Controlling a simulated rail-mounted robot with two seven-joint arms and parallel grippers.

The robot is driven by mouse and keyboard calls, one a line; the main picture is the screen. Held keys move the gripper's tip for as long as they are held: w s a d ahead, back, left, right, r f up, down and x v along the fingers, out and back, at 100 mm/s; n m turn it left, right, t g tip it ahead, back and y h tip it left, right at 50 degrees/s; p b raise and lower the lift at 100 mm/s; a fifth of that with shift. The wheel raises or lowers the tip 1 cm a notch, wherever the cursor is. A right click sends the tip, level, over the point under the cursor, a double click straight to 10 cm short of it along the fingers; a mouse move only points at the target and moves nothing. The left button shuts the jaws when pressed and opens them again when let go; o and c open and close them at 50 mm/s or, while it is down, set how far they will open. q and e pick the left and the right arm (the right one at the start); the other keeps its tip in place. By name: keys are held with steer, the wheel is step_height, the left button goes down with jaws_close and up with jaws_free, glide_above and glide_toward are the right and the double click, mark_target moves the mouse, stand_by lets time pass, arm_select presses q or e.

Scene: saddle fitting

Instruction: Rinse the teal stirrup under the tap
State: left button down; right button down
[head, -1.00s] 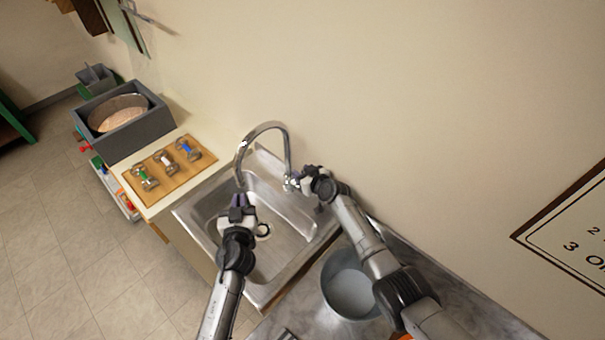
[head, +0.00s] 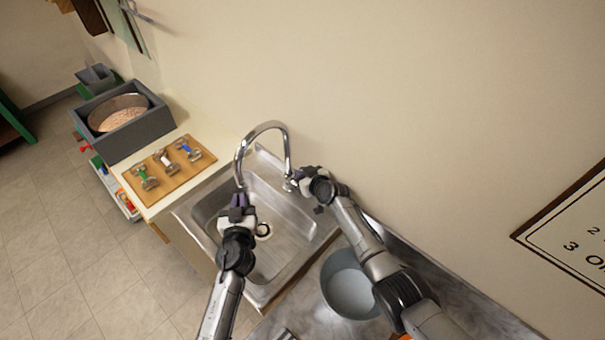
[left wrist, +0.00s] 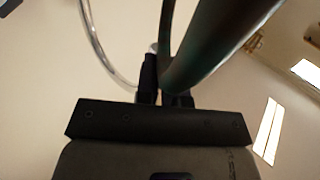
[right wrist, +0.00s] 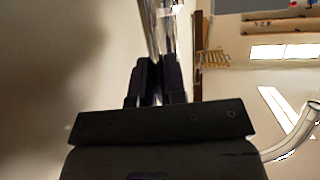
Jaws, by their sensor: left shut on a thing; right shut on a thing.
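The stirrup (left wrist: 205,45) shows in the left wrist view as a dark, greenish curved bar, very close to the camera. My left gripper (head: 239,200) is shut on it, over the sink and just below the spout end. In the head view I cannot make out the stirrup at the gripper. The chrome tap (head: 264,125) arches over the sink (head: 290,262). My right gripper (head: 299,176) is shut at the tap's base, on a chrome part that I take for its handle (right wrist: 152,25). I cannot see any water stream.
A wooden board (head: 175,185) with several small coloured-band metal pieces lies left of the sink. A grey box with a round pan (head: 118,112) stands beyond it. The wall is close behind the tap.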

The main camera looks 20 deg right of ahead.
steer(key=shift+s+a+f+n, duration=0.1)
steer(key=shift+s+a+n, duration=0.1)
steer(key=shift+a+n, duration=0.2)
steer(key=c, duration=1.2)
jaws_free()
steer(key=shift+s, duration=0.1)
steer(key=shift+v, duration=5.95)
steer(key=shift+a+f, duration=0.1)
